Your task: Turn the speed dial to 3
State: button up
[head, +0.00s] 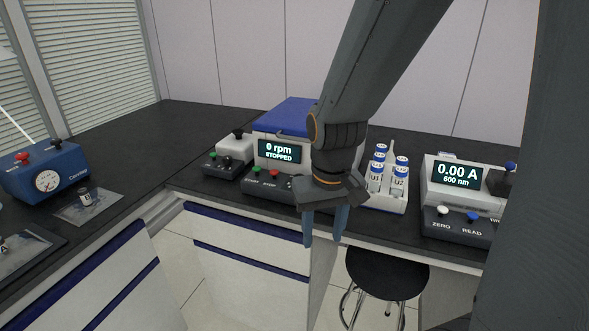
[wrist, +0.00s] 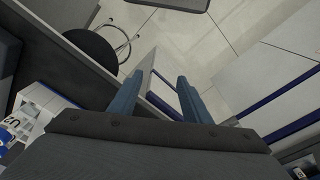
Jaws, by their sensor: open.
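My gripper (head: 323,240) hangs open and empty in front of the bench edge, pointing down. No speed dial with readable numbers can be made out; the right part of the centrifuge front is hidden by my gripper.
A tube rack (head: 386,190) and a photometer (head: 457,185) reading "0.00 A" stand to the right. A blue gauge box (head: 46,172) is at the left. A black stool (head: 387,272) stands below the bench (head: 150,135). The bench corner at the back left is clear.

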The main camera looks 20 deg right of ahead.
jog(key=w+r+t+p, duration=0.2)
jog(key=w+r, duration=0.3)
jog(key=w, duration=0.4)
jog(key=w+r+t+p, duration=0.1)
jog(key=w+r, duration=0.3)
jog(key=w, duration=0.5)
jog(key=shift+m+t, duration=0.3)
jog(key=shift+d+p+x, duration=0.15)
jog(key=shift+x, duration=1.1)
jog(key=shift+d+p+x, duration=0.2)
jog(key=shift+x, duration=1.05)
jog(key=shift+d+p+x, duration=0.15)
jog(key=shift+x, duration=1.15)
jog(key=c, duration=1)
jog(key=shift+c, duration=0.2)
jog(key=shift+a+m+h+b, duration=0.1)
jog(key=shift+m+h+b, duration=0.2)
jog(key=shift+m+b, duration=0.25)
